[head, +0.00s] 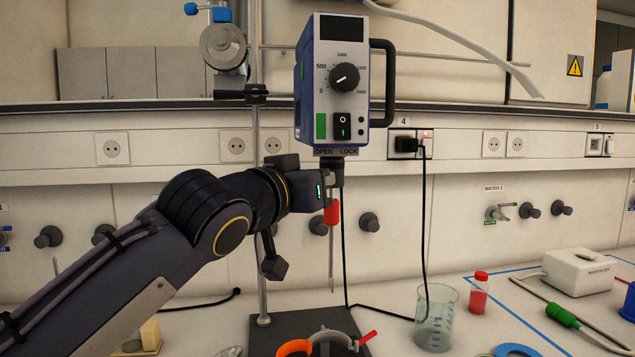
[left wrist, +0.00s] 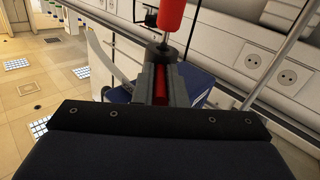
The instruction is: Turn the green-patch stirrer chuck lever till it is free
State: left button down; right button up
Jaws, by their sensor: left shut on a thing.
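The stirrer (head: 309,80) is a blue and grey box with a dial and a green patch (head: 321,127) on its front, hung on a metal stand. A label reading OPEN and LOCK (head: 335,152) sits under it, above the dark chuck (head: 336,167). My left gripper (head: 331,188) is at the chuck, coming from the left. In the left wrist view my left gripper (left wrist: 160,84) is shut on the red lever (left wrist: 162,94), which shows between the fingers. A red sleeve (head: 332,212) is on the thin rod below the chuck. The lever's exact angle is hidden by my gripper.
A glass beaker (head: 436,318) and a red bottle (head: 479,293) stand on the bench at right. A clamp with orange and red tips (head: 331,337) is on the stand's base. A black cable (head: 425,230) hangs from the wall socket. The air right of the chuck is mostly free.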

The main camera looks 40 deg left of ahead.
pick_arm(q)
jog(key=shift+f, duration=0.1)
jog(key=c, duration=1.5)
grip_release()
jog(key=shift+w, duration=0.1)
jog(key=s, duration=0.8)
jog(key=shift+d+b, duration=0.3)
jog(key=shift+d, duration=0.05)
jog(key=shift+w, duration=0.1)
